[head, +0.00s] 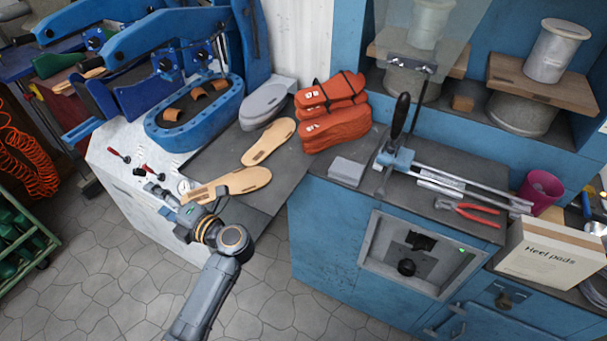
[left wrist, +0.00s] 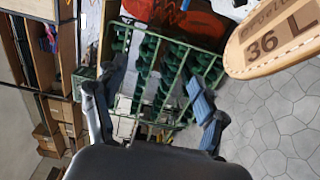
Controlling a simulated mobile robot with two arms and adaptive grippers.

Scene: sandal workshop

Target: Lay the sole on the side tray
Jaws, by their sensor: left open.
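A tan sole (head: 228,186) lies flat at the front-left edge of the dark grey surface (head: 222,155) between the white press table and the blue bench. A second tan sole (head: 268,142) lies just behind it. My left gripper (head: 160,194) is open and empty, just left of the front sole's end. In the left wrist view, my left gripper (left wrist: 155,110) has its fingers spread wide with nothing between them. A sole marked "36 L" (left wrist: 268,42) shows at the upper right, outside the fingers. I cannot tell which surface is the side tray. My right gripper is not in view.
A blue press (head: 195,110) stands behind. Orange bundles (head: 333,115), a grey block (head: 346,171), a lever tool (head: 394,155) and red pliers (head: 467,212) are on the bench. A "Heel pads" box (head: 548,252) stands at right. A green rack (left wrist: 165,75) shows beyond my gripper.

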